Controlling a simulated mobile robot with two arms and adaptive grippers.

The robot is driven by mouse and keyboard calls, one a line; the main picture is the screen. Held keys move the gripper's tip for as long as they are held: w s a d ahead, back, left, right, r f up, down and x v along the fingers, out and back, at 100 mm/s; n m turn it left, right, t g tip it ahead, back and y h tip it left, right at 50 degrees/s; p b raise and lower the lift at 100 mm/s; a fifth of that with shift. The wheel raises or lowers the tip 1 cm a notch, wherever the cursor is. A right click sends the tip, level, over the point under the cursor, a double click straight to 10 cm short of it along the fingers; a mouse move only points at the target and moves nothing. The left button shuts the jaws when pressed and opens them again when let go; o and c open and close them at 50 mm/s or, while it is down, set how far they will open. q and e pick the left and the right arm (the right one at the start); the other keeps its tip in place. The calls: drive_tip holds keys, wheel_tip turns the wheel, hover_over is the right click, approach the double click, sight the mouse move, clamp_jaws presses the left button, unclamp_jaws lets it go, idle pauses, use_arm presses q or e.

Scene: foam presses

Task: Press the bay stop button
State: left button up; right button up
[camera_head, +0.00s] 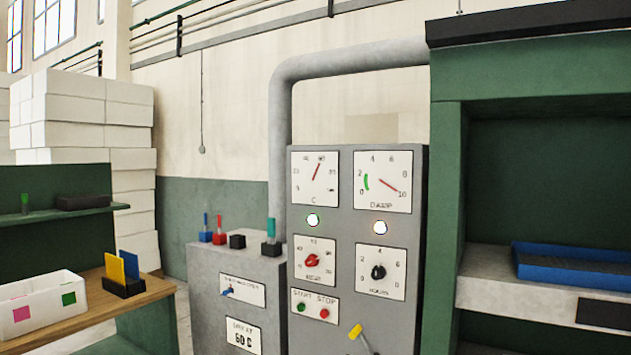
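A grey control panel (340,225) stands in the middle of the head view. Low on it is a small white plate (316,304) marked START and STOP. The green button (301,307) is on the left under START, and the red button (324,313) is on the right under STOP. Above are a red knob (312,261), a black knob (378,272), two lit lamps and two dials. A yellow-handled lever (355,332) sticks out below and right of the buttons. Neither of my grippers shows in this view.
A lower grey cabinet (205,262) with coloured-handled items on top adjoins the panel's left. A wooden bench (115,310) with a white box (40,309) stands at left. A green press frame (447,200) with a blue tray (575,262) stands at right.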

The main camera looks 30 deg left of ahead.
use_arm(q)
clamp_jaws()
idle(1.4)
